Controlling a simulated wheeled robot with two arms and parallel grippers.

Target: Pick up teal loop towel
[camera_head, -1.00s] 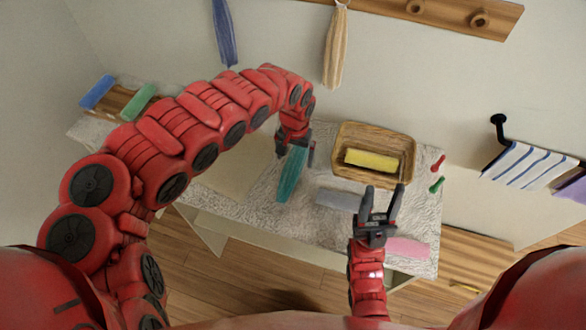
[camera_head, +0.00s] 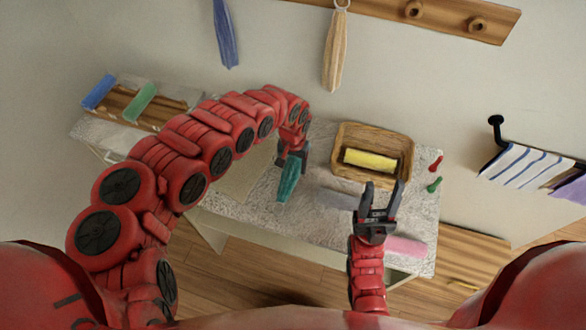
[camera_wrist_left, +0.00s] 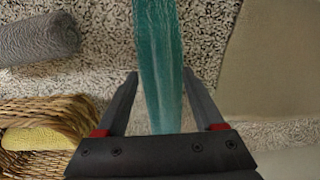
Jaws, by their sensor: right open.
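The teal loop towel (camera_head: 289,181) is a narrow strip at the middle of the speckled table in the head view. My left gripper (camera_head: 291,157) is over its far end and hides that end. In the left wrist view the towel (camera_wrist_left: 158,60) runs lengthwise between the two fingers of my left gripper (camera_wrist_left: 160,76). The fingers are apart, with narrow gaps on both sides of the towel. I cannot tell whether the towel touches the table everywhere. My right gripper (camera_head: 380,187) is open and empty, in front of the basket.
A wicker basket (camera_head: 343,133) holds a yellow towel (camera_head: 370,160). A grey towel (camera_head: 338,199) and a pink towel (camera_head: 405,246) lie on the table (camera_head: 240,203). Small red (camera_head: 436,163) and green (camera_head: 434,185) items lie at the right. A wooden rack with blue and green towels stands at the left.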

